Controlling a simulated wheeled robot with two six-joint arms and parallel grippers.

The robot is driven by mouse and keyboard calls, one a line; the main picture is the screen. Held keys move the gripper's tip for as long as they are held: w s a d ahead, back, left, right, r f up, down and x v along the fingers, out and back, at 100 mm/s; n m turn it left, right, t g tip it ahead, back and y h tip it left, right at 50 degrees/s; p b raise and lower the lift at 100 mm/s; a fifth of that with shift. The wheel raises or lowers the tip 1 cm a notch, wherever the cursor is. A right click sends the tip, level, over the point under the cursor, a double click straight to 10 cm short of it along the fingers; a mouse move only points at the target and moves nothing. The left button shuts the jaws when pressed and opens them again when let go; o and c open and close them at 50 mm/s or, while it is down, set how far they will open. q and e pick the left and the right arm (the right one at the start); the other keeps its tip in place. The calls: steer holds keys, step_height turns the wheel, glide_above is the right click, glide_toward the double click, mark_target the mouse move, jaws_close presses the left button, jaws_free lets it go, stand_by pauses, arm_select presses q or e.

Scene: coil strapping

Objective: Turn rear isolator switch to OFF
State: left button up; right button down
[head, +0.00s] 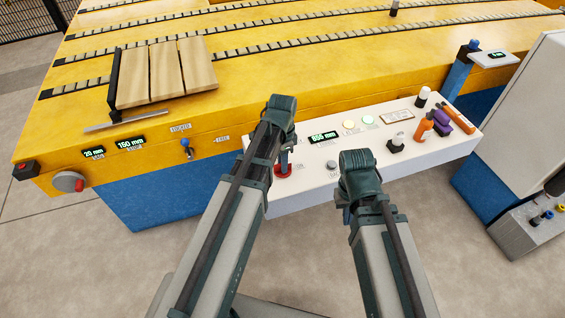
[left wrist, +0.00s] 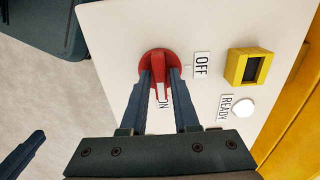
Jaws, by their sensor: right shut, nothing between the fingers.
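A red rotary isolator switch (head: 283,171) is at the left end of the white control panel, in the head view. In the left wrist view its red handle (left wrist: 159,66) has a white pointer towards the ON label (left wrist: 163,101); the OFF label (left wrist: 201,66) is to its right. My left gripper (left wrist: 160,74) has one finger on each side of the handle, close against it, and appears shut on it. My right gripper (head: 344,212) is shut and empty, in front of the panel's front edge.
The white panel (head: 330,178) also carries a display (head: 323,136), round buttons (head: 348,125) and orange and purple tools (head: 438,123) at the right. Wooden boards (head: 166,73) lie on the yellow table (head: 250,75). A grey cabinet stands right.

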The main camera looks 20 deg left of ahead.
arm_select(q)
jaws_close()
steer(key=shift+n, duration=0.3)
steer(key=n, duration=0.7)
steer(key=shift+n, duration=0.3)
steer(key=n, duration=0.9)
steer(key=shift+n, duration=0.5)
